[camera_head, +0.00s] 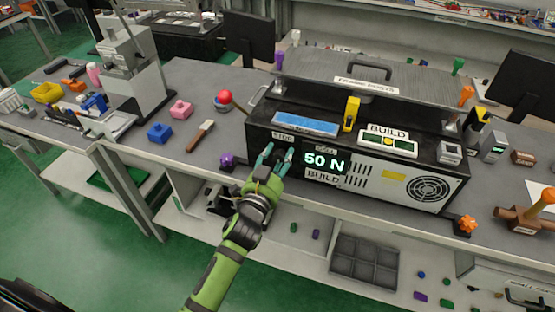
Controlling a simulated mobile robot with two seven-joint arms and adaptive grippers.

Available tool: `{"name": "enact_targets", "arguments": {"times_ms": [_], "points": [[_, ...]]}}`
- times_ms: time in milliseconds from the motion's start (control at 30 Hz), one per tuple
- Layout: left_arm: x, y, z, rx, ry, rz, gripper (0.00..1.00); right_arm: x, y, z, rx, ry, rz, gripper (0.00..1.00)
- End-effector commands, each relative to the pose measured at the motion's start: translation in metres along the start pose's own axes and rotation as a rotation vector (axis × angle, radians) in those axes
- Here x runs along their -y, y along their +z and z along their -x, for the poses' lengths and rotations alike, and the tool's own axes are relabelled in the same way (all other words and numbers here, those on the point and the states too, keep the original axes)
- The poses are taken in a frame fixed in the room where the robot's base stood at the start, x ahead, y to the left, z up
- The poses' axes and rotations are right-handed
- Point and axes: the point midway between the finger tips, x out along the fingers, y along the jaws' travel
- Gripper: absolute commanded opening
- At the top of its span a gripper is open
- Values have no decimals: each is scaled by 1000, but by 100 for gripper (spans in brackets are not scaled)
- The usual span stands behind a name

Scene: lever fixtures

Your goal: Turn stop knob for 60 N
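A black machine (400,183) stands on the grey bench. Its green-lit display (323,162) reads "50 N". A small label (284,138), too small to read surely, sits left of the display. My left gripper (279,153) is at the machine's front face, just left of the display and below that label. Its two teal fingers are apart, with a dark area between them. The stop knob cannot be made out; the fingers may hide it. I cannot tell whether they touch or grip it. My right gripper is not in view.
A purple knob (227,160) at the bench's front edge is close left of my gripper. An orange knob (466,224) is at the machine's lower right. A grey compartment tray (364,262) sits below.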

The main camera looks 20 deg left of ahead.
Motion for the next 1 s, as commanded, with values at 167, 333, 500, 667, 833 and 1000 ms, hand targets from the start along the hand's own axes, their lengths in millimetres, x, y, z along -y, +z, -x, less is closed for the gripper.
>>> {"name": "enact_targets", "arguments": {"times_ms": [167, 333, 500, 667, 833, 1000], "points": [[-2, 3, 1, 7, 3, 1, 52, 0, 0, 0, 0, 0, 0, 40], [-3, 5, 4, 12, 5, 1, 52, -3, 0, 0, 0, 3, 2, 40], [-3, 6, 24, 14, 6, 1, 52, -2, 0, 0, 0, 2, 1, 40], [-3, 5, 58, 14, 6, 3, 52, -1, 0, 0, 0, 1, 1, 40], [-2, 4, 91, 13, 4, 2, 52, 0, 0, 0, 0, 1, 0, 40], [-2, 3, 112, 9, 4, 1, 52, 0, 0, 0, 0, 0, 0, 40]]}}
